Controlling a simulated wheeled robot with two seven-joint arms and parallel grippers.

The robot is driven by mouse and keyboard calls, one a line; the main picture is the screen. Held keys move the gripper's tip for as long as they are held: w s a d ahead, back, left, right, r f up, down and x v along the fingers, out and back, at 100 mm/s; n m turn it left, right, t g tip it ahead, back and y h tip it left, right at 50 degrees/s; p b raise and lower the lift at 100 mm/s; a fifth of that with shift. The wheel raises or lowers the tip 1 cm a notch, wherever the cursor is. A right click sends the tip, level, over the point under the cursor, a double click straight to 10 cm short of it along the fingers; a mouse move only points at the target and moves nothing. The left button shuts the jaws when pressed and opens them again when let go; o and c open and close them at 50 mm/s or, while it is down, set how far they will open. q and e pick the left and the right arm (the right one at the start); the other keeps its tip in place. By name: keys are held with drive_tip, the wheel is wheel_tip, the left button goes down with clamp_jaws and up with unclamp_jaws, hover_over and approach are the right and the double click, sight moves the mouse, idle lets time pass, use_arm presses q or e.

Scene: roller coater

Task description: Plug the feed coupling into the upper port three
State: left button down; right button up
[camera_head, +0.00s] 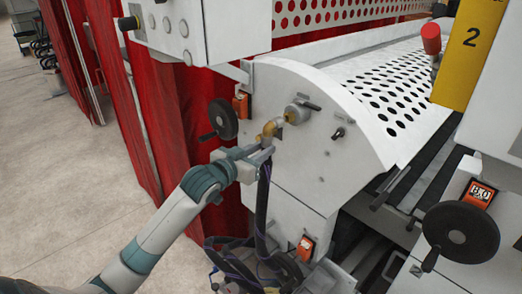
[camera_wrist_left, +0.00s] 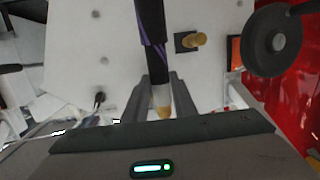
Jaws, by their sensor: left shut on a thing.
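My left gripper (camera_head: 264,154) reaches in from the left and is shut on the feed coupling at the top of a dark hose. In the left wrist view, the fingers (camera_wrist_left: 162,98) pinch a brass and pale fitting at the hose's end. A brass port end (camera_head: 292,116) shows up and right of the elbow, by a grey round fitting (camera_head: 299,110). I cannot tell whether they touch. My right gripper is not in view.
The hose (camera_head: 262,205) hangs from the gripper to a dark coil below. A black handwheel (camera_head: 222,118) sits left of the elbow; it also shows in the wrist view (camera_wrist_left: 272,40). Another brass stub (camera_wrist_left: 194,40) stands on the panel. Red curtains (camera_head: 205,100) hang behind.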

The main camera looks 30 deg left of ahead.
use_arm(q)
drive_tip(key=shift+w+d, duration=0.2)
drive_tip(key=shift+w, duration=0.4)
drive_tip(key=shift+w+d, duration=0.2)
drive_tip(key=shift+w, duration=0.35)
drive_tip(key=c, duration=1.4)
unclamp_jaws()
drive_tip(key=shift+s, duration=0.15)
drive_tip(key=shift+s+b, duration=0.35)
drive_tip(key=shift+s, duration=0.15)
drive_tip(key=shift+p+v, duration=0.35)
drive_tip(key=shift+v, duration=7.75)
